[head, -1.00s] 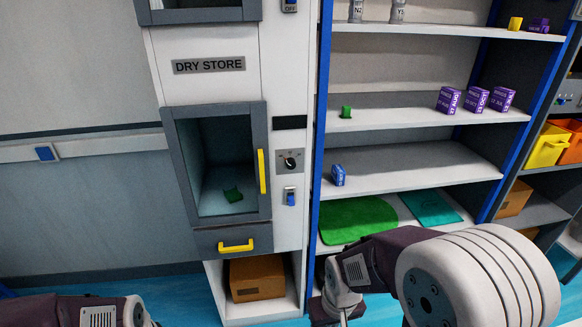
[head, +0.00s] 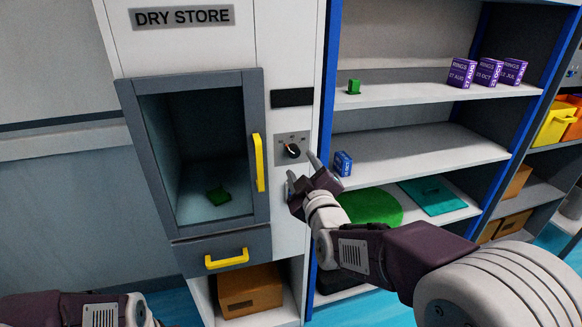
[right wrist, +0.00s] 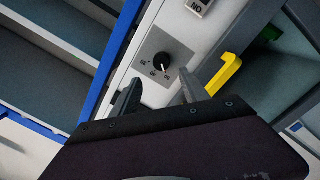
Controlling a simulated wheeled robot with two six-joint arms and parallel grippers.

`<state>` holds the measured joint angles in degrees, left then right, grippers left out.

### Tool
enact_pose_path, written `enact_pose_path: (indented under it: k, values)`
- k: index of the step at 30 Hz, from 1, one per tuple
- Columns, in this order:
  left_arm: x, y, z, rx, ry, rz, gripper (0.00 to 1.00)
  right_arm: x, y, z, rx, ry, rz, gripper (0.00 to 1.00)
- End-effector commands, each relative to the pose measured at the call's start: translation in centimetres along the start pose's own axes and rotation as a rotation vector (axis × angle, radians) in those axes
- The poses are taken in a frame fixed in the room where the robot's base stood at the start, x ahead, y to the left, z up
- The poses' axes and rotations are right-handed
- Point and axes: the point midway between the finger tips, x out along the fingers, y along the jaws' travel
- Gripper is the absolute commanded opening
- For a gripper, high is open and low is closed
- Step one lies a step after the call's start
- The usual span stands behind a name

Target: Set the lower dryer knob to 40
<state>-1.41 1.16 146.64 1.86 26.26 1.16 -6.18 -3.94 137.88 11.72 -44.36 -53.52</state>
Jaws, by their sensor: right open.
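The lower dryer knob (head: 291,151) is a round black knob with a light pointer line on a grey plate, right of the lower dryer door. In the right wrist view the knob (right wrist: 162,62) lies just beyond the fingertips, with small dial marks that are too small to read. My right gripper (head: 302,167) is open and empty, in front of and slightly below the knob, apart from it. In the right wrist view its two fingers (right wrist: 160,88) are spread with the knob plate between and beyond them. My left gripper is out of view; only part of the left arm shows at the lower left.
The lower dryer door (head: 122,150) has a yellow handle (head: 258,163) close left of the knob. A dark display (head: 292,97) sits above the knob. To the right, a blue-edged shelf holds a small blue box (head: 343,164) near my gripper and purple boxes (head: 488,72).

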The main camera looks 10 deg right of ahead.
Motion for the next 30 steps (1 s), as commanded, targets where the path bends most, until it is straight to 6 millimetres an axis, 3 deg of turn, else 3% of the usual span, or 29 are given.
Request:
enact_pose_path:
  k: [2, 9, 21, 30]
  values:
    - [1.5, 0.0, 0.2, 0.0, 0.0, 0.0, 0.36, -0.1, -1.1, 0.6, 0.001, 0.01, -0.001, 0.53]
    - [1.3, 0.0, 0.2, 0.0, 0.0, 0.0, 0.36, 0.2, -1.2, 0.4, 0.002, 0.012, -0.006, 0.53]
    - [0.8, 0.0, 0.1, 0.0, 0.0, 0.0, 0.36, 7.6, -1.2, 0.3, 0.002, 0.011, -0.007, 0.53]
    - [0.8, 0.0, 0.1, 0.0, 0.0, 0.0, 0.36, 9.0, -1.3, 0.4, 0.002, 0.011, -0.008, 0.53]
